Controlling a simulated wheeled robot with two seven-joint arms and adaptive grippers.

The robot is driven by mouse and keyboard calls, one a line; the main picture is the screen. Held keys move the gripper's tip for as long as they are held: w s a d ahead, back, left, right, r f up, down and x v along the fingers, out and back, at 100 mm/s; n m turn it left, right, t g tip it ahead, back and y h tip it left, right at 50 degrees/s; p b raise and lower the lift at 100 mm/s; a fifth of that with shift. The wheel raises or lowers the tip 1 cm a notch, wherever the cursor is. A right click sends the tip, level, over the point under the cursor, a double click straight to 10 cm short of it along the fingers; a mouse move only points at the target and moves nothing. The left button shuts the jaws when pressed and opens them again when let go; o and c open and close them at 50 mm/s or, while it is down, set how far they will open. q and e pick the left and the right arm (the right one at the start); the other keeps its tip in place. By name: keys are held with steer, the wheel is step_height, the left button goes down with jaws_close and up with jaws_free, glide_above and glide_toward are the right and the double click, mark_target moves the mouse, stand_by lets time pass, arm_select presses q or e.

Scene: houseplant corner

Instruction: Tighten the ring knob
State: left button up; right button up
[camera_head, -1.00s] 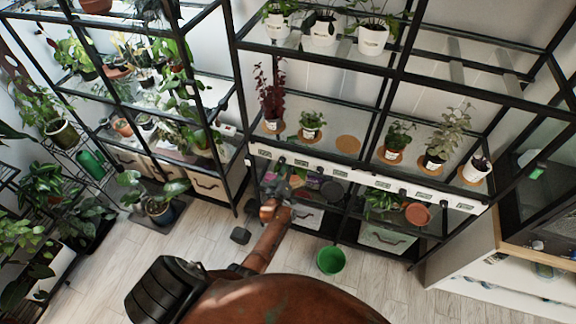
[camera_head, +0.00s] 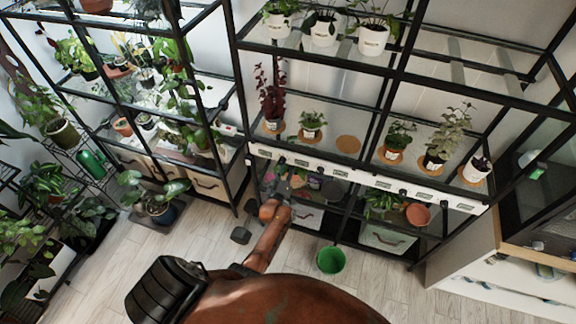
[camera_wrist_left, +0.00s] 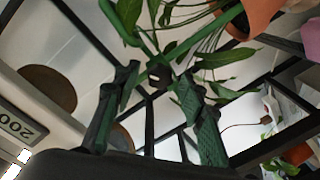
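My left gripper (camera_head: 283,178) reaches up to the white front rail (camera_head: 357,179) of the middle rack, near its left end. In the left wrist view its two dark green fingers (camera_wrist_left: 158,84) are apart. A small dark knob-like piece (camera_wrist_left: 160,75) shows between the fingertips, with gaps on both sides; I cannot tell whether either finger touches it. Several dark knobs sit along the rail beside white labels, such as one knob (camera_head: 403,193) further right. The knob at my gripper is mostly hidden in the head view. My right gripper is not in view.
Potted plants on cork discs (camera_head: 348,144) stand on the shelf just above the rail. In the left wrist view, leaves (camera_wrist_left: 190,50) and a terracotta pot (camera_wrist_left: 258,14) are close to the fingers. A green bucket (camera_head: 331,260) stands on the floor, which is otherwise mostly clear.

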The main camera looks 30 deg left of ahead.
arm_select(q)
steer(key=v, duration=1.2)
stand_by(0.5)
